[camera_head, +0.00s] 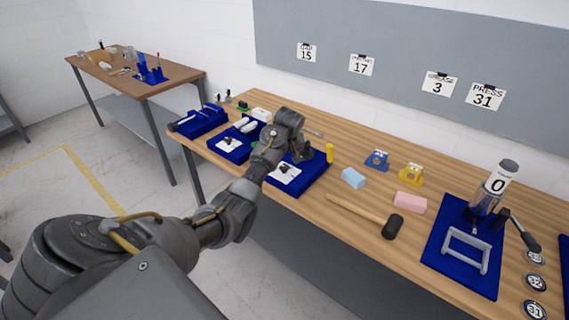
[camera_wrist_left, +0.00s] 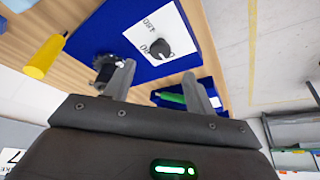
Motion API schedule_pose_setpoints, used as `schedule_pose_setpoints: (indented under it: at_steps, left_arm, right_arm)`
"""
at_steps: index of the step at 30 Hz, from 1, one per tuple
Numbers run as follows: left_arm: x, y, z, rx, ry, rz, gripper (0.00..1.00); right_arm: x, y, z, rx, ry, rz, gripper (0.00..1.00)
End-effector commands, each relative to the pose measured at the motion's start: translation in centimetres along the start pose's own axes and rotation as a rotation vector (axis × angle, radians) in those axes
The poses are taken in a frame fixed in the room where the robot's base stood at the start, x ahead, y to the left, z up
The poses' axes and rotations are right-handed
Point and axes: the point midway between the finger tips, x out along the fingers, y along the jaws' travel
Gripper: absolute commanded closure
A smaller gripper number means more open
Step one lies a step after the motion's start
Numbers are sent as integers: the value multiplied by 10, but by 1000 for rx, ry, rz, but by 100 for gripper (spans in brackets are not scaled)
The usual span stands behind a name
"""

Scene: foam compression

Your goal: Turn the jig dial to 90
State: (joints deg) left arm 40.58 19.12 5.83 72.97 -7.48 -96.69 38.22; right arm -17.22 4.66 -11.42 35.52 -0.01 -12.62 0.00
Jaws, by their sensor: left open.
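The blue jig (camera_head: 312,186) stands on the wooden bench under my left forearm. Its white dial plate (camera_head: 284,174) carries a dark round knob. In the left wrist view the knob (camera_wrist_left: 158,48) sits on the white plate (camera_wrist_left: 176,25), with printed numbers beside it that are hard to read at this angle. My left gripper (camera_wrist_left: 160,70) is open and empty, with its two fingers apart. The knob appears between and beyond the fingertips, and I see no contact. In the head view my wrist hides part of the jig and the fingers. My right gripper is not in view.
A second blue fixture (camera_head: 226,153) with a white plate is close on the left. A blue foam block (camera_head: 353,178), pink block (camera_head: 410,202), mallet (camera_head: 391,227) and press (camera_head: 466,240) lie to the right.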

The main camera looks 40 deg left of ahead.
Motion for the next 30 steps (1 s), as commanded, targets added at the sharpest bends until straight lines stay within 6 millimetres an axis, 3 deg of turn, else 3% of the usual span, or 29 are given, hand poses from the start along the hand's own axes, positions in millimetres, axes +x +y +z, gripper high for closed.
schedule_pose_setpoints:
  at_steps: [6,12,25,30]
  left_arm:
    - [40,-1,-1,1,-2,-3,45]
    - [65,0,-1,1,1,-1,45]
    - [74,0,0,1,2,0,45]
    - [74,0,0,1,2,0,66]
  right_arm:
    - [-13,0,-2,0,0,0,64]
    - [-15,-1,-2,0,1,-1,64]
    - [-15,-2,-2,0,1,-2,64]
    - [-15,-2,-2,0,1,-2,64]
